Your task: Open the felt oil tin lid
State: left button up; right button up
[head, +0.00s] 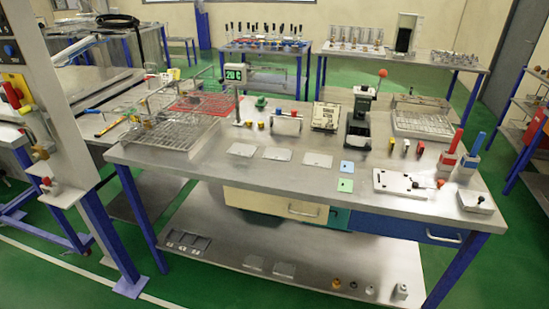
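No item is clearly readable as the felt oil tin. A small grey metal box (476,202) with a small dark and red detail on top sits at the right front corner of the steel workbench (250,180). Its top looks closed, but it is too small to be sure. A cream box (325,115) with dark lettering stands at the middle back of the bench; the lettering cannot be read. Neither of my grippers is in view.
A black press (359,125) stands farther back. Wire racks (178,125) fill the left end. The front left of the benchtop is clear.

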aim_at(469, 198)
jog(key=z, duration=1.4)
